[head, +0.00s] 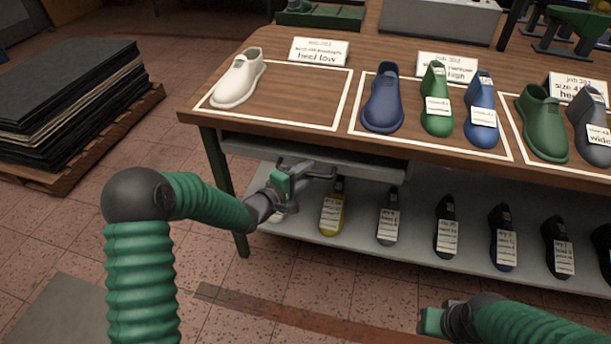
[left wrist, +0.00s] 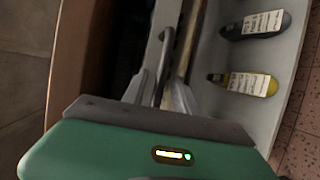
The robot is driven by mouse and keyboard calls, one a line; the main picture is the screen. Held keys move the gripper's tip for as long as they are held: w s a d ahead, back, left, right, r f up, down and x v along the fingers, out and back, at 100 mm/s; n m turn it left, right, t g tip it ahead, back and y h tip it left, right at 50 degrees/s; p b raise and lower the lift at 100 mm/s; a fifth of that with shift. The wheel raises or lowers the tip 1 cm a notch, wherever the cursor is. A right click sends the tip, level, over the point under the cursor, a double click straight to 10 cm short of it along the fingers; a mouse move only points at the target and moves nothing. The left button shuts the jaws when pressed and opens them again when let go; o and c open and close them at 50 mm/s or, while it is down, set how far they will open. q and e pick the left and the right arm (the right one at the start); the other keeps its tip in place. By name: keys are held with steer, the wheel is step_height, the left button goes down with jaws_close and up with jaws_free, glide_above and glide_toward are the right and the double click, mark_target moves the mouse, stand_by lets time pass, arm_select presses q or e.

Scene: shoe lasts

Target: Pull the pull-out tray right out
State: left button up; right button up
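The pull-out tray (head: 376,171) is a grey, shallow tray close under the wooden tabletop, at its left end. It looks pushed in, and its edge also shows in the left wrist view (left wrist: 191,48). My left gripper (head: 318,169) is at the tray's front, with its fingers apart. In the left wrist view a thin grey bar (left wrist: 166,46), seemingly the tray's handle, runs between the fingers (left wrist: 160,82). I cannot tell if the fingers touch it. My right gripper (head: 432,320) is low at the bottom, away from the table; its fingers are not clear.
The table (head: 330,85) carries several shoe lasts in white-outlined areas, with label cards behind. A lower grey shelf (head: 360,250) holds several tagged lasts, including a yellow one (head: 332,212). A pallet (head: 85,150) of dark sheets stands left. Floor in front is clear.

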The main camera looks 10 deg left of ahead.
arm_select(q)
jaws_close()
steer(key=shift+s+f, duration=0.1)
stand_by(1.3)
